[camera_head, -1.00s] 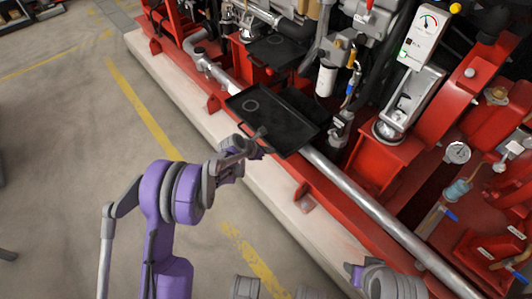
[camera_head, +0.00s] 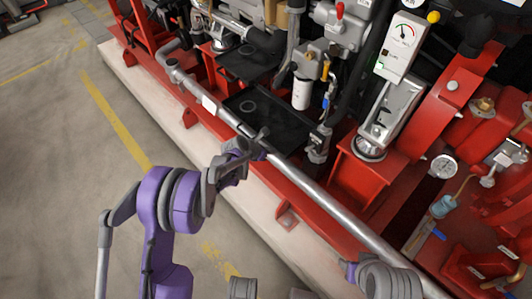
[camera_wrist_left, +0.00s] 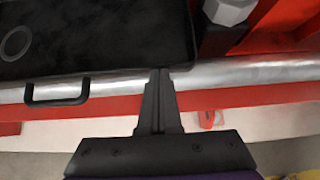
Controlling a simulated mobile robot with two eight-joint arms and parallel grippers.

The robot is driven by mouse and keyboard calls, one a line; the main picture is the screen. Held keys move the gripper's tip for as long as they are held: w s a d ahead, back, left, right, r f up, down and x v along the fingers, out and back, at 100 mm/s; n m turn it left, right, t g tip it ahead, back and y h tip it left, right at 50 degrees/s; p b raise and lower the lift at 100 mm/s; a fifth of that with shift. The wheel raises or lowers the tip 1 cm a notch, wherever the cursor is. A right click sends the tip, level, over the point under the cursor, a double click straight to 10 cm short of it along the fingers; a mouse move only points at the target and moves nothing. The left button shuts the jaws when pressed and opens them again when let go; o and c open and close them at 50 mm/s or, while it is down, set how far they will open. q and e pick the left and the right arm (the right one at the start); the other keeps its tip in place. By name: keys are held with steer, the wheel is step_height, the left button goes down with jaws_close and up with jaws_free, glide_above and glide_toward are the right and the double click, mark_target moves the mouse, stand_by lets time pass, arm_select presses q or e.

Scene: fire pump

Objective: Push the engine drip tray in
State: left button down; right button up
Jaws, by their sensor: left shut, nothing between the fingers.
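The engine drip tray (camera_head: 278,122) is a flat black tray with a raised rim and a round mark. It lies in the red engine frame, with its front edge at the silver pipe (camera_head: 325,204). In the left wrist view, the tray (camera_wrist_left: 110,40) fills the upper left, with a black handle (camera_wrist_left: 57,92) on its front, left of the fingers. My left gripper (camera_head: 264,138) is shut and empty, its fingertips at the tray's front edge. The wrist view shows the fingers (camera_wrist_left: 160,75) close together near the front right corner; contact cannot be told.
A second black tray (camera_head: 246,64) sits farther back. A white filter (camera_head: 301,94) and a gauge panel (camera_head: 402,45) stand behind and to the right. The pale plinth (camera_head: 160,110) runs along the engine. The floor (camera_head: 55,170) at left is clear.

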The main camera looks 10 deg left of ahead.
arm_select(q)
steer(key=w+d, duration=0.3)
steer(key=shift+w+r, duration=0.1)
steer(key=shift+w, duration=0.15)
steer(key=shift+w+d, duration=0.35)
steer(key=shift+w, duration=0.25)
arm_select(e)
steer(key=shift+w+d+f, duration=0.2)
arm_select(q)
steer(key=shift+s+a, duration=0.35)
steer(key=shift+a, duration=0.05)
steer(key=s+f+p+v, duration=0.1)
steer(key=p+v, duration=0.1)
steer(key=v, duration=1)
steer(key=shift+s+a+f, duration=0.15)
steer(key=shift+s+a, duration=0.1)
steer(key=shift+a, duration=0.2)
arm_select(e)
steer(key=shift+s+r, duration=1.15)
steer(key=shift+r, duration=0.1)
